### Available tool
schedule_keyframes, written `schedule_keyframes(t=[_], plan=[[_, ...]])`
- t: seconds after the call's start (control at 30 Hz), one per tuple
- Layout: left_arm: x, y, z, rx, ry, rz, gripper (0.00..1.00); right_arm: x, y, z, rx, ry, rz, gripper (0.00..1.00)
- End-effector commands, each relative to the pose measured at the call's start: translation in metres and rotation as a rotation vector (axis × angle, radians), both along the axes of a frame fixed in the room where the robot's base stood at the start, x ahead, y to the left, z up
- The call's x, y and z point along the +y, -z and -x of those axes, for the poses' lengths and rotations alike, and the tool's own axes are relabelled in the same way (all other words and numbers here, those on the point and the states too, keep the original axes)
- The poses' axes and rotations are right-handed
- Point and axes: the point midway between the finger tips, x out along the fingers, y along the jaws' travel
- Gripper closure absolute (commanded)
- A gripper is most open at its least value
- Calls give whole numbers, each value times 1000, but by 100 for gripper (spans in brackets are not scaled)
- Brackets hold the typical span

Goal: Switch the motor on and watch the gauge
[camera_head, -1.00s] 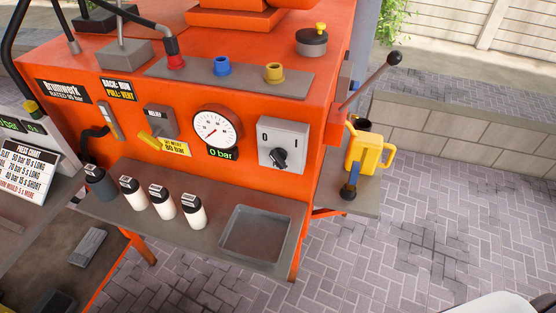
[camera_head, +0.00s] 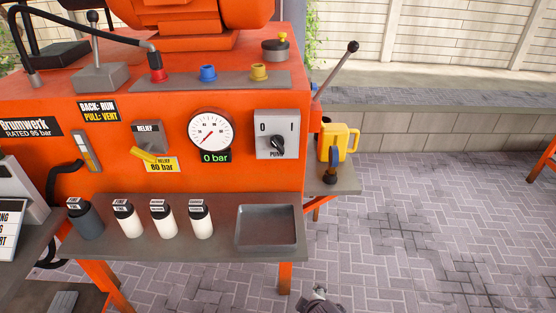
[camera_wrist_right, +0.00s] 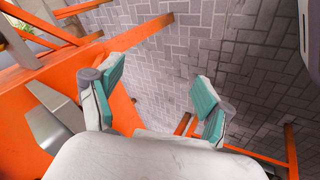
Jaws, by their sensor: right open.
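The motor switch is a grey box (camera_head: 277,134) marked 0 and I on the orange machine's front, with a black rotary knob (camera_head: 277,147) over a PUMP label. The round white gauge (camera_head: 211,132) is left of it, its needle toward the lower left. The display (camera_head: 215,156) under it reads 0 bar. My right gripper (camera_head: 320,297) just enters the bottom edge of the head view, below and right of the switch, far from it. In the right wrist view its teal-padded fingers (camera_wrist_right: 156,98) are apart with nothing between them. My left gripper is not in view.
A shelf (camera_head: 160,241) under the panel carries several bottles and a grey tray (camera_head: 267,244). The relief valve (camera_head: 149,137) is left of the gauge. Paving at right is open.

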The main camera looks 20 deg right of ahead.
Motion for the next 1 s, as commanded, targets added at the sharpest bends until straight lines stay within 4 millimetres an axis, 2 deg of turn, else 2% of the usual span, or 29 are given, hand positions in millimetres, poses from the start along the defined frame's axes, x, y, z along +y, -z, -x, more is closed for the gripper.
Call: schedule_keyframes(t=[0.03,0.17,0.27,0.4,0.5,0.6,0.7,0.83,1.0], plan=[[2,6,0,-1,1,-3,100,1,-22,-20,-58,-55,59,21],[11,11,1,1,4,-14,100,5,-76,-57,-176,-195,239,21],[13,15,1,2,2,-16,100,8,-125,-86,-277,-304,420,21],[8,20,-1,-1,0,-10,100,18,-201,-125,-419,-451,750,21],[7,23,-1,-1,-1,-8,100,27,-257,-142,-504,-518,1002,21],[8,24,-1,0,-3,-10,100,34,-295,-148,-545,-545,1184,21],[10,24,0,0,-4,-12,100,36,-312,-150,-558,-553,1268,21],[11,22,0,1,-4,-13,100,34,-316,-160,-559,-555,1287,21],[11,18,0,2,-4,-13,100,25,-317,-190,-556,-554,1287,21]])
